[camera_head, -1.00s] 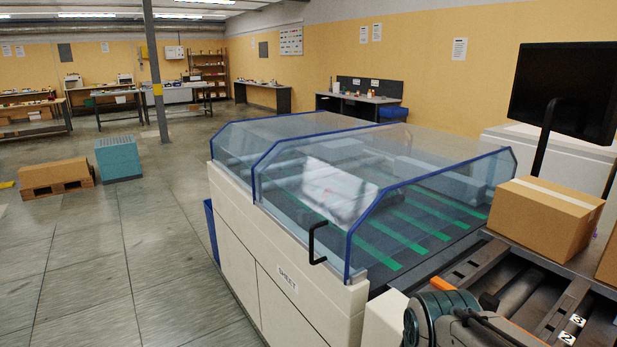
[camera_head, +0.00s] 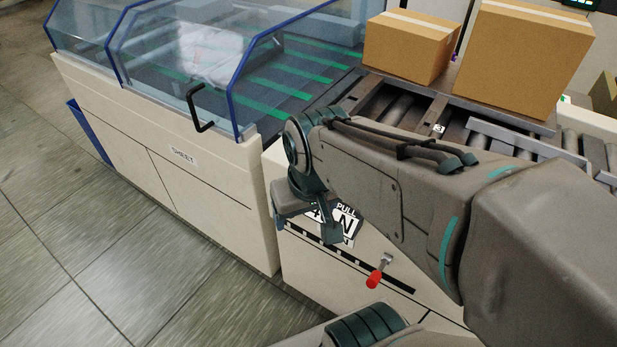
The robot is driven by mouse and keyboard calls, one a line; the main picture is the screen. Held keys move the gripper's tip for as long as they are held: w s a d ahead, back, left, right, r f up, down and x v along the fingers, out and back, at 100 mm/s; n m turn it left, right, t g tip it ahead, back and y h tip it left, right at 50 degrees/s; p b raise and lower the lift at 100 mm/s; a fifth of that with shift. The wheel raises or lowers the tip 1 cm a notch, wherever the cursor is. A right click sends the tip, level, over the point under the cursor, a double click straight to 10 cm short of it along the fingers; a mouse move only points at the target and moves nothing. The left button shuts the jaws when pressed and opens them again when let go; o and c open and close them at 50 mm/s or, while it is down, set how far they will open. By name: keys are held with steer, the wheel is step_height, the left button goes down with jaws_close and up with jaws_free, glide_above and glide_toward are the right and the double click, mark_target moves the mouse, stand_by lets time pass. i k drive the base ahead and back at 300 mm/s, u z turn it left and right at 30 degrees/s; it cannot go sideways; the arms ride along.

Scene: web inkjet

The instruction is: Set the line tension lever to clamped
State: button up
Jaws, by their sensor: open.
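A short lever with a red grip (camera_head: 375,279) sticks out on a metal stem from the pale front panel of the machine, at the lower middle of the head view. It sits beside a dark strip with pale marks (camera_head: 350,259). A black and white sign with "PULL" and "N" (camera_head: 346,222) is on the panel above the strip, partly hidden by my gripper. My gripper (camera_head: 310,222) is open and empty, in front of the sign, up and to the left of the red grip and apart from it.
A clear guard with blue edges and a black handle (camera_head: 196,108) covers the "SHEET" unit on the left. A smaller carton (camera_head: 408,47) and a larger carton (camera_head: 522,58) stand above the rollers. The floor (camera_head: 120,265) at left is clear.

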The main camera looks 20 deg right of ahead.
mark_target(373, 280)
steer(key=k, duration=0.5)
steer(key=u, duration=0.9)
steer(key=k, duration=0.8)
steer(key=z, duration=0.95)
steer(key=i, duration=0.5)
